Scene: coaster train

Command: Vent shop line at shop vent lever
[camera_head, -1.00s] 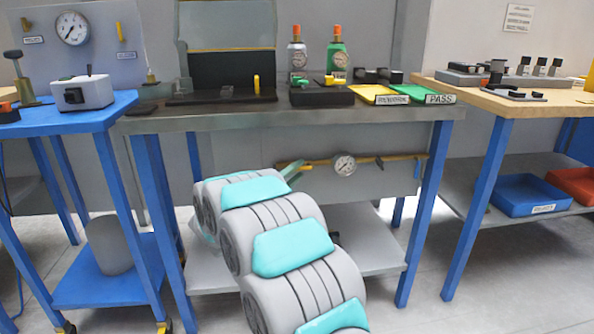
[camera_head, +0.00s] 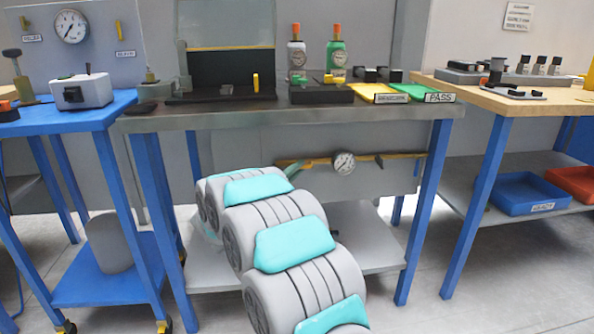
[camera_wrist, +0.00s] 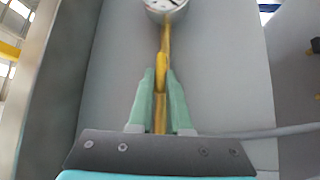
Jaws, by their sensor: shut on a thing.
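My gripper (camera_wrist: 160,78) has its two green fingers shut on a yellow lever (camera_wrist: 162,62) in the wrist view. The lever lies lengthwise between the fingers, in line with the yellow pipe beyond it. A round white gauge (camera_wrist: 166,5) sits past the fingertips at the top edge. In the head view my gripper (camera_head: 295,167) reaches the left part of the brass pipe (camera_head: 400,156) under the middle bench. The same gauge (camera_head: 344,163) is to its right. My arm hides part of the area, and the gauge reading is too small to tell.
The steel bench (camera_head: 290,117) stands over my arm, with its blue legs on both sides. A blue cart (camera_head: 60,123) is at left and a wooden-topped table (camera_head: 520,104) at right. The grey panel (camera_head: 370,180) lies close behind the pipe.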

